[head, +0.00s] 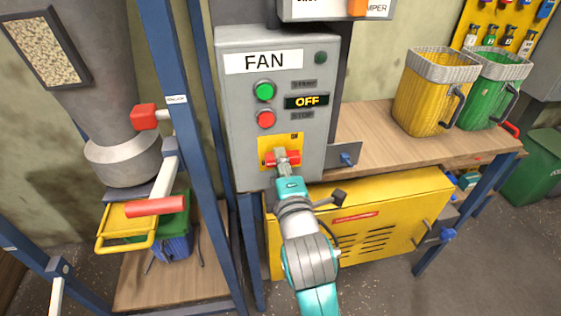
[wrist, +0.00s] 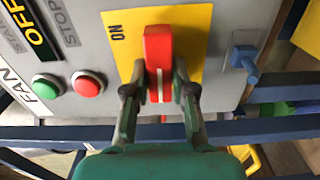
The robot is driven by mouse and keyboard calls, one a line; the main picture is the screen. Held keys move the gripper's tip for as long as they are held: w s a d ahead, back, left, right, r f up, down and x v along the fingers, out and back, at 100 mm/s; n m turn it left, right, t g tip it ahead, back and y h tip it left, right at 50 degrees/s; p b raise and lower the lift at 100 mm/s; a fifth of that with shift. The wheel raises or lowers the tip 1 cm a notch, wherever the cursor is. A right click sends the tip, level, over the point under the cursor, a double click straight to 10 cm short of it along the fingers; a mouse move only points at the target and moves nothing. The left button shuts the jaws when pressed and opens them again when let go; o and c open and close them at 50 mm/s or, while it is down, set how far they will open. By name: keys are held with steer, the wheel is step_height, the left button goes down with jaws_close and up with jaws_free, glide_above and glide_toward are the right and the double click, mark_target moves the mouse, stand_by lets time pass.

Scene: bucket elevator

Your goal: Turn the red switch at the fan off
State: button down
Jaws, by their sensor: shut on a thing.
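The red switch (head: 294,159) sits on a yellow plate (head: 265,144) low on the grey FAN panel. It lies roughly level across the plate, crosswise to the ON mark (head: 294,136) above it. In the wrist view the red switch (wrist: 158,45) stands between my two fingers, with a white line on its face. My gripper (head: 284,165) is shut on it; the fingers also show in the wrist view (wrist: 159,90). The panel's display (head: 307,101) reads OFF. Any OFF mark on the plate is hidden.
Above the plate are a green button (head: 264,91), a red button (head: 266,119) and a dark lamp (head: 320,57). A blue knob (head: 347,159) juts out to the right. A blue post (head: 190,120) stands close left. A yellow cabinet (head: 385,220) is below.

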steer(key=shift+n, duration=0.3)
steer(key=c, duration=1)
jaws_free()
steer(key=shift+o, duration=0.2)
steer(key=shift+s, duration=0.1)
steer(key=v, duration=1.2)
